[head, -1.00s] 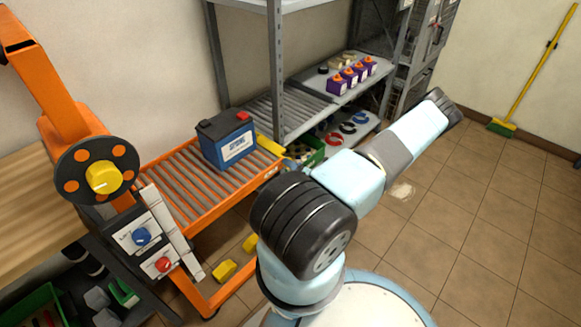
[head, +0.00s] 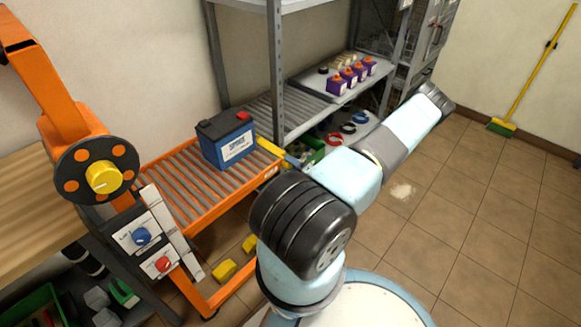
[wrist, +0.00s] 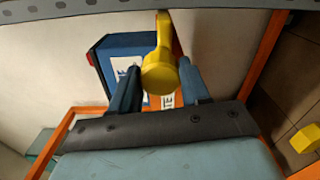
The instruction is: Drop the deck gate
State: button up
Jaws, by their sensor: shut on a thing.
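The deck gate (head: 269,146) shows as a yellow bar at the far right end of the orange roller deck (head: 200,212). In the wrist view the yellow gate bar (wrist: 164,30) ends in a round yellow knob (wrist: 159,74). My gripper (wrist: 157,76) is shut on this knob, one blue finger on each side. In the head view my arm hides most of the gripper; a small blue part shows beside the gate's end. A blue battery (head: 227,139) stands upright on the rollers close to the gate; it also shows in the wrist view (wrist: 112,50).
An orange post with a yellow knob (head: 103,177) and a switch panel (head: 150,248) stand at the left. Yellow blocks (head: 224,270) lie below the deck.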

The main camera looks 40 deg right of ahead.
jog(key=shift+s+d+f, duration=0.1)
jog(key=shift+d+f, duration=0.05)
jog(key=o, duration=1.1)
jog(key=shift+c, duration=0.2)
jog(key=s+d, duration=0.1)
jog(key=s, duration=1.2)
jog(key=shift+s, duration=0.3)
